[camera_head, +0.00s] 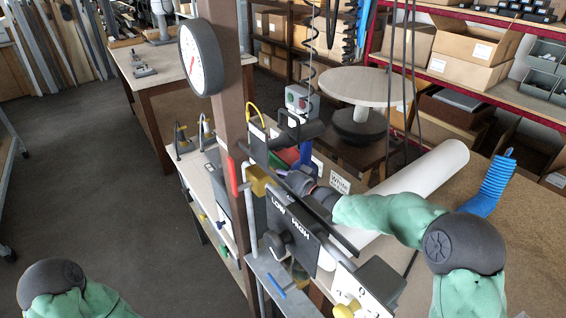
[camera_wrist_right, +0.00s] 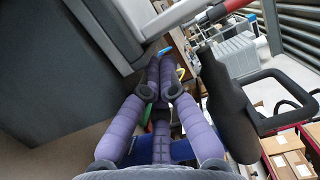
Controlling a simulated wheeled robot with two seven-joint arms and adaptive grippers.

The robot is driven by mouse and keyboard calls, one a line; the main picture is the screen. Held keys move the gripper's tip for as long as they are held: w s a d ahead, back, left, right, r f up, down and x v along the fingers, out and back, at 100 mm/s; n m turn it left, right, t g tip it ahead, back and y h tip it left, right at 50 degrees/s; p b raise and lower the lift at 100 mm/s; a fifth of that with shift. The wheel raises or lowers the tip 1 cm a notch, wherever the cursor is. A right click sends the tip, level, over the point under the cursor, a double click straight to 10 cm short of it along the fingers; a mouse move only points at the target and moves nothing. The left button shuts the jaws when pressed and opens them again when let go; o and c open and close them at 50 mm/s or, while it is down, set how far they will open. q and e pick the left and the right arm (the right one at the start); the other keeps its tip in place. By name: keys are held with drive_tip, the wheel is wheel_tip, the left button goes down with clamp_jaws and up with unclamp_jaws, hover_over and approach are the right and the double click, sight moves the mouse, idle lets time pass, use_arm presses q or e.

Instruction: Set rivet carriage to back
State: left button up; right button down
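My right gripper (camera_head: 287,157) is at the bench machine, behind the black panel marked LOW and HIGH (camera_head: 292,226). In the right wrist view its purple fingers (camera_wrist_right: 160,68) come together at the tips, with nothing clearly held between them. A black loop handle (camera_head: 303,131) is just above the fingers in the head view. It also shows in the right wrist view (camera_wrist_right: 288,108), right of the fingers and apart from them, beside a dark block (camera_wrist_right: 226,102). I cannot tell which part is the rivet carriage. My left gripper is out of view; only part of that arm shows at bottom left.
A brown post with a round gauge (camera_head: 201,57) rises left of the machine. A red lever (camera_head: 232,175) and a yellow knob (camera_head: 260,179) are close by. A white roll (camera_head: 430,183) and a blue coiled hose (camera_head: 491,184) are on the right bench. Open floor is at left.

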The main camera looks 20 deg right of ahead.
drive_tip(key=shift+a+f, duration=0.1)
drive_tip(key=shift+a, duration=0.45)
drive_tip(key=shift+s+d, duration=0.1)
drive_tip(key=shift+s+d, duration=0.15)
drive_tip(key=shift+s, duration=0.05)
drive_tip(key=v, duration=1.1)
drive_tip(key=shift+s, duration=0.2)
